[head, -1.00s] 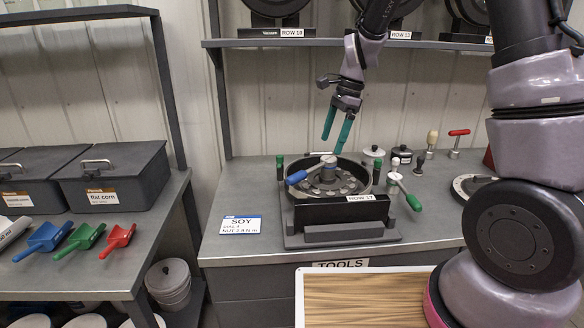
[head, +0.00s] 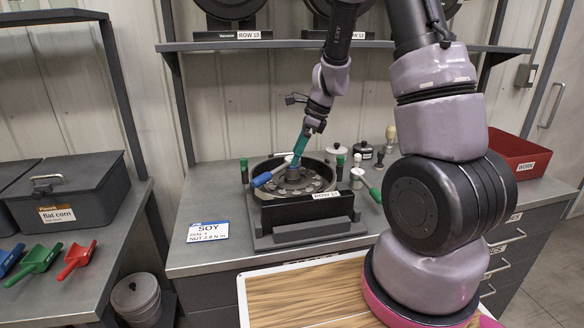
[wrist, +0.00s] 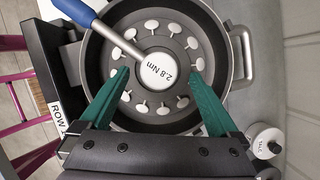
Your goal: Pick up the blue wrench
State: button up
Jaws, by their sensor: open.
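In the wrist view the wrench head (wrist: 158,70) carries a "2.8 Nm" label. My gripper (head: 296,164) is open, and its green fingers are just over the meter. In the wrist view my gripper (wrist: 159,76) has one fingertip on each side of the wrench head, with gaps showing. I cannot tell how far above it they are.
A green-handled tool (head: 375,194) is at the meter's right, and lidded pots stand behind. A red bin (head: 515,155) is at the back right. A shelf (head: 250,44) hangs behind my arm.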

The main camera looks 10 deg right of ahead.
jog(key=x, duration=0.3)
jog(key=shift+s+f, duration=0.15)
jog(key=shift+f, duration=0.05)
jog(key=shift+c, duration=0.4)
grip_shut()
jog(key=shift+r, duration=0.1)
